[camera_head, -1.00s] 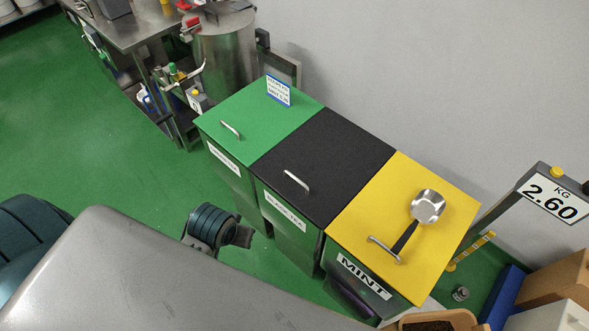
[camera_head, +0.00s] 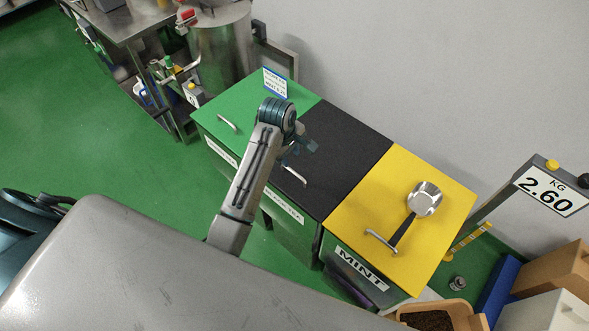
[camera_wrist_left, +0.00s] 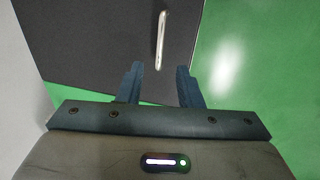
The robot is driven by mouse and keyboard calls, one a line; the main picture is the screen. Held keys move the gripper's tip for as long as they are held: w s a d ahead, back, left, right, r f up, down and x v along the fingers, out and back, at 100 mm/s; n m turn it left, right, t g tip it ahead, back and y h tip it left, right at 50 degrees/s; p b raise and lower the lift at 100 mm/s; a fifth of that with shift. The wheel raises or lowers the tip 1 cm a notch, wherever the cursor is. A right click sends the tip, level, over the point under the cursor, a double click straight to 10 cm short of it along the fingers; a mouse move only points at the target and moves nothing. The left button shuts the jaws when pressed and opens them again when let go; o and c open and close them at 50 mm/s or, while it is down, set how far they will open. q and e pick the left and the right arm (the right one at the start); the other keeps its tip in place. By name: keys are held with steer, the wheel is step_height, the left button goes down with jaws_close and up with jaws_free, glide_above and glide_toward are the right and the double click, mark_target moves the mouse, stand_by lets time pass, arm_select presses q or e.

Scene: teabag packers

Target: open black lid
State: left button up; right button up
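The black lid (camera_head: 345,154) is closed on the middle bin, between a green lid and a yellow lid. Its silver bar handle (camera_head: 293,174) is near the lid's front edge and also shows in the left wrist view (camera_wrist_left: 161,40). My left gripper (camera_head: 312,147) is above the black lid, near its border with the green one. In the left wrist view its two blue fingers (camera_wrist_left: 159,85) are apart with nothing between them, and the handle lies ahead of them, not touched. My right gripper is not in view.
The green lid (camera_head: 228,112) carries a small sign (camera_head: 275,83). On the yellow lid (camera_head: 440,225) lies a metal scoop (camera_head: 424,198). A scale display (camera_head: 546,190) and boxes stand at right. A grey wall is behind the bins.

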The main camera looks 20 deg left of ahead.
mark_target(295, 173)
arm_select(q)
steer(key=f+p, duration=0.1)
steer(key=f, duration=0.2)
steer(key=w+f, duration=0.1)
steer(key=f, duration=0.3)
steer(key=f+p, duration=0.1)
steer(key=f, duration=0.2)
steer(key=shift+w+d+f+p, duration=0.15)
steer(key=shift+w+d+p, duration=0.15)
steer(key=shift+w+d, duration=0.1)
jaws_close()
